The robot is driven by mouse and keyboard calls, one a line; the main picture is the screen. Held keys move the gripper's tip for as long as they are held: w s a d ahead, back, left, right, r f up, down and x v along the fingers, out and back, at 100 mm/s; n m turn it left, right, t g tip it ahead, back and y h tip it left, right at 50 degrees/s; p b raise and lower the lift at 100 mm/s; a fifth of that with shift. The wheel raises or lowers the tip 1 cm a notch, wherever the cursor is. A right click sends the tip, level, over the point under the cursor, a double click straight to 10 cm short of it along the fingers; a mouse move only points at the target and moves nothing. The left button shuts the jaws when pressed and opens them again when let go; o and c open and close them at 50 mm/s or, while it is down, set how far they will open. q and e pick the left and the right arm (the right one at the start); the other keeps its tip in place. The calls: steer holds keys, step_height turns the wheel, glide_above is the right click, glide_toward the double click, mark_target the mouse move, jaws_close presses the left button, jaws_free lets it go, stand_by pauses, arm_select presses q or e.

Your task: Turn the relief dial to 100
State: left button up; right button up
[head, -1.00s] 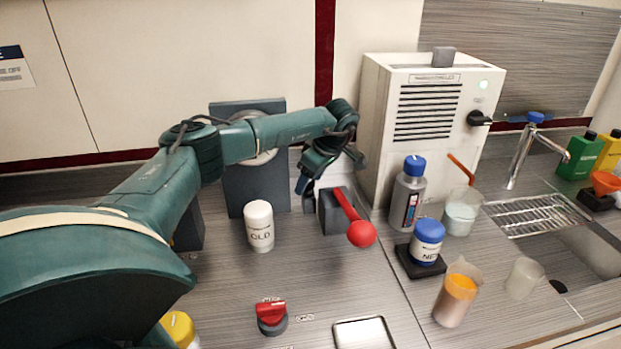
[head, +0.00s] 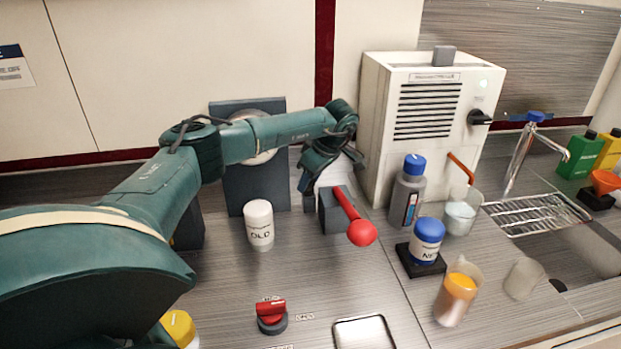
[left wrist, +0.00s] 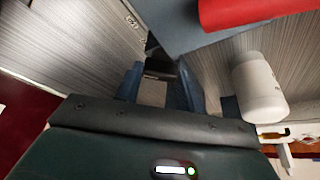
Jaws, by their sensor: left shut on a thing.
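My left gripper (head: 322,180) is at the back of a grey block (head: 333,215) that carries a red lever with a red ball (head: 361,232). In the left wrist view its two blue-grey fingers (left wrist: 160,85) are close around a small dark and pale piece (left wrist: 158,72), which I take to be the relief dial. Its scale and pointer cannot be read in either view. In the head view the block and the gripper hide it. The red lever (left wrist: 255,12) crosses the top right of the left wrist view. My right gripper is not in view.
A white bottle marked OLD (head: 259,226) stands left of the block; it also shows in the left wrist view (left wrist: 260,88). A white cabinet with a black knob (head: 479,118) stands right. A grey bottle (head: 406,193), a blue-capped jar (head: 427,240) and a red switch (head: 271,312) stand nearby.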

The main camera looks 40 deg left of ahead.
arm_select(q)
steer(key=n+g, duration=0.1)
steer(key=n, duration=0.1)
steer(key=n+p, duration=0.1)
steer(key=n, duration=0.1)
steer(key=shift+w+n+g, duration=0.15)
steer(key=shift+n+g, duration=0.15)
steer(key=shift+g, duration=0.1)
steer(key=n+g+h+b, duration=0.1)
steer(key=n, duration=0.2)
steer(key=shift+w+a+f+b, duration=0.1)
steer(key=shift+b, duration=0.3)
steer(key=shift+n+h+b, duration=0.3)
steer(key=shift+n+b, duration=0.05)
steer(key=shift+n, duration=0.35)
steer(key=o, duration=1)
steer(key=shift+r, duration=0.2)
step_height(320, 180, up, 10)
steer(key=shift+f, duration=0.1)
